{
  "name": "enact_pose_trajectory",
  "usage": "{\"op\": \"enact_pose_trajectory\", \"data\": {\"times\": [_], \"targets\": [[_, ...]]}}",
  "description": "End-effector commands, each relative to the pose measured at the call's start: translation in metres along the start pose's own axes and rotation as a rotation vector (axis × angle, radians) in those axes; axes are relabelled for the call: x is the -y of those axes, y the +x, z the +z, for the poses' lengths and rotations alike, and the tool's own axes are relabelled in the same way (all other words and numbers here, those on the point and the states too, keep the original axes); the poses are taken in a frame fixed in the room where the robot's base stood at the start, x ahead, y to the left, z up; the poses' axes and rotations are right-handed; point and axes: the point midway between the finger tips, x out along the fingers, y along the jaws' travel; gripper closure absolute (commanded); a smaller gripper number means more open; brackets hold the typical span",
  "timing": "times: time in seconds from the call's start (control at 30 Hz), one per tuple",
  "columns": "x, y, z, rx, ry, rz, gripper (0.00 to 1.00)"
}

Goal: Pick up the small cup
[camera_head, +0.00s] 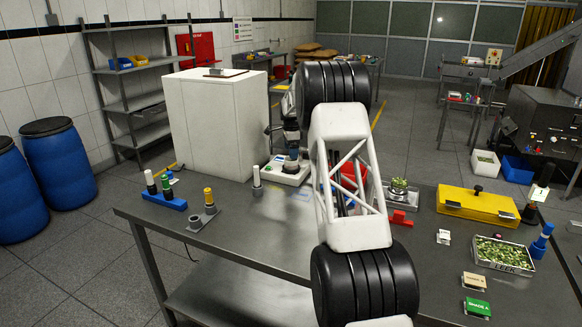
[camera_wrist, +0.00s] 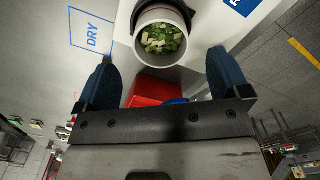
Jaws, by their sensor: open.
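In the wrist view, a small round cup (camera_wrist: 142,20) with a pale rim holds chopped green and pale pieces. A dark band or ring shows around its outer side. My gripper (camera_wrist: 161,54) is open, with one blue finger to the left and one to the right of the cup's near side. The fingers look apart from the cup, and nothing is held. In the head view, the wrist end of my arm is over the table by a white device (camera_head: 287,172). I cannot make out the cup clearly there.
A red object (camera_wrist: 150,92) lies below the cup in the wrist view, beside a "DRY" marking (camera_wrist: 91,32). On the table are a blue holder (camera_head: 164,201), a grey holder (camera_head: 202,219), a yellow case (camera_head: 476,206) and a "LEEK" tray (camera_head: 503,268). A white block (camera_head: 215,125) stands behind.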

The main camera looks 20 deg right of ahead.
Motion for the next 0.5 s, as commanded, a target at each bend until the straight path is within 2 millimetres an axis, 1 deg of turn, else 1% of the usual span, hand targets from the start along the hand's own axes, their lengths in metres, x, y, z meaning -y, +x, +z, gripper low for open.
{"op": "enact_pose_trajectory", "data": {"times": [0.1,0.37,0.5], "targets": [[0.0000,0.0029,0.0000,0.000,0.000,-0.001,0.06],[0.0000,0.0030,0.0000,0.000,0.000,-0.001,0.06],[0.0002,0.0077,0.0001,0.000,0.000,0.000,0.06]]}}
